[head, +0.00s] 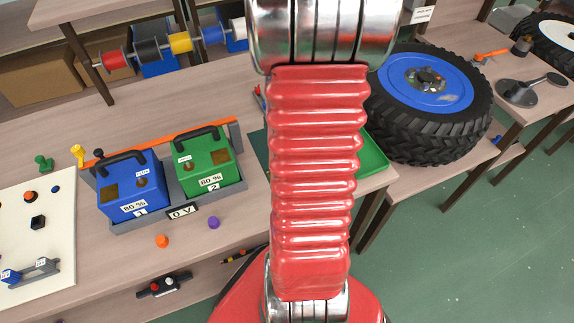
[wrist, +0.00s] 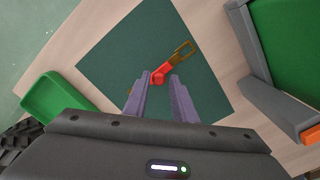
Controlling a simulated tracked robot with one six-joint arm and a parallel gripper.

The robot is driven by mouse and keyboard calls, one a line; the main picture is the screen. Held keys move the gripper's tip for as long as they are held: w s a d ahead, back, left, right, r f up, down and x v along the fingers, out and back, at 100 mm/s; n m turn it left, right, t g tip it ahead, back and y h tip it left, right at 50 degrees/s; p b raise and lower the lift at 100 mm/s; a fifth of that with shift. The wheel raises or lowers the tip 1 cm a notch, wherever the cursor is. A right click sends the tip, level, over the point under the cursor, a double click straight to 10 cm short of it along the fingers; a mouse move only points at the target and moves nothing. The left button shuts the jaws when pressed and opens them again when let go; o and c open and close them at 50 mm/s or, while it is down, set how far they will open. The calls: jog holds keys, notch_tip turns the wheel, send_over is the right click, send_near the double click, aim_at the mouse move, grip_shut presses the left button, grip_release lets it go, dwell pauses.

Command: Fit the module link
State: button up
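A small red and brass-coloured piece with an open loop at one end (wrist: 162,75), possibly the module link, lies on a dark green mat (wrist: 108,62). My gripper (wrist: 161,83) is open, its two fingers pointing at the piece's red end; I cannot tell the height between them. In the head view my arm hides the piece and gripper. A blue module marked 1 (head: 130,190) and a green module marked 2 (head: 203,163) stand side by side in a grey holder labelled 0 V (head: 174,199). An orange bar (head: 228,127) runs behind them. The green module also shows in the wrist view (wrist: 290,45).
A green tray (wrist: 52,98) lies left of the mat in the wrist view. A large blue-hubbed wheel (head: 428,82) is at the right in the head view. Coloured spools (head: 180,42) hang at the back. A cream board with small parts (head: 45,215) lies at left.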

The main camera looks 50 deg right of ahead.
grip_shut()
jog(key=shift+s+r, duration=0.1)
jog(key=shift+r, duration=2.25)
